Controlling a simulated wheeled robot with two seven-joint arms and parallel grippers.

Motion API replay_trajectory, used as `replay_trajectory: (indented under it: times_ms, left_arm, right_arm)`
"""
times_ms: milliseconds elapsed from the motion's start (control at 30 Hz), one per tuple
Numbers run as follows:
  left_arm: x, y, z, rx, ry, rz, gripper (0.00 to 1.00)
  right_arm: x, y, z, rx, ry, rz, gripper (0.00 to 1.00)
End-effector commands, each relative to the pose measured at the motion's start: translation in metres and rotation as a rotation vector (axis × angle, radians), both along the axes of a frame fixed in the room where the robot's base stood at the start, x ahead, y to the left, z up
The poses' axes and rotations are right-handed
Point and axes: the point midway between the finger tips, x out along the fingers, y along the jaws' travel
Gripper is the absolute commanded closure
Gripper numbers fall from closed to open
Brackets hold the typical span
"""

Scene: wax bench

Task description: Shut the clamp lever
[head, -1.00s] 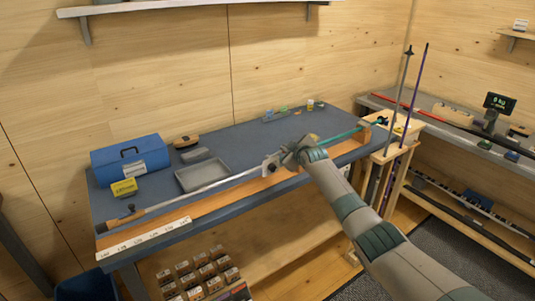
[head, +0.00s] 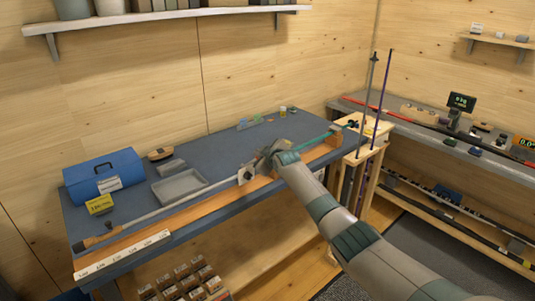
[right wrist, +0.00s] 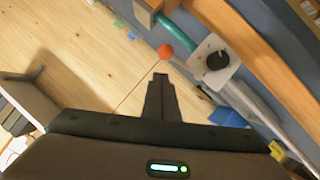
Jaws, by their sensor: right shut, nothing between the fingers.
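The clamp shows as a pale plate with a dark round knob (head: 245,175) at the front edge of the bench, around a long grey and teal pole. It also shows in the right wrist view (right wrist: 214,60). A red-orange ball (right wrist: 166,51), which looks like the clamp lever's knob, is just past my fingertips; the lever's shaft cannot be made out. My right gripper (head: 266,154) is beside the clamp, above the pole, with its fingers shut and empty (right wrist: 160,82). It hides part of the clamp in the head view. My left gripper is out of view.
On the blue-topped bench (head: 230,145) are a blue toolbox (head: 104,173), a yellow box (head: 99,204) and a grey tray (head: 180,186). A wooden stand with upright poles (head: 366,135) is at the bench's right end.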

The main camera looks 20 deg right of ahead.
Motion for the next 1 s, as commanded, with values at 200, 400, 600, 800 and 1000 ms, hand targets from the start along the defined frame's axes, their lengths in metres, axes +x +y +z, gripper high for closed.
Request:
replay_trajectory:
  times_ms: [200, 400, 600, 800, 1000]
  left_arm:
    - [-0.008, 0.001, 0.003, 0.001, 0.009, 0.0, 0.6]
    - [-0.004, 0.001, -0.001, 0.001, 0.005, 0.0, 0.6]
    - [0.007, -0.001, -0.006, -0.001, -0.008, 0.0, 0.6]
    - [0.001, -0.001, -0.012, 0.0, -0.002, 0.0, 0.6]
    - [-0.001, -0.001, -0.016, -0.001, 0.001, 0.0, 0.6]
  right_arm:
    - [-0.013, 0.0, 0.012, -0.001, 0.0, 0.002, 1.0]
    - [-0.031, -0.002, 0.019, -0.001, -0.001, 0.0, 1.0]
    - [-0.051, -0.004, 0.028, -0.001, -0.001, 0.0, 1.0]
    - [-0.072, -0.006, 0.037, -0.001, -0.001, 0.0, 1.0]
    - [-0.086, -0.007, 0.043, -0.001, 0.001, 0.0, 1.0]
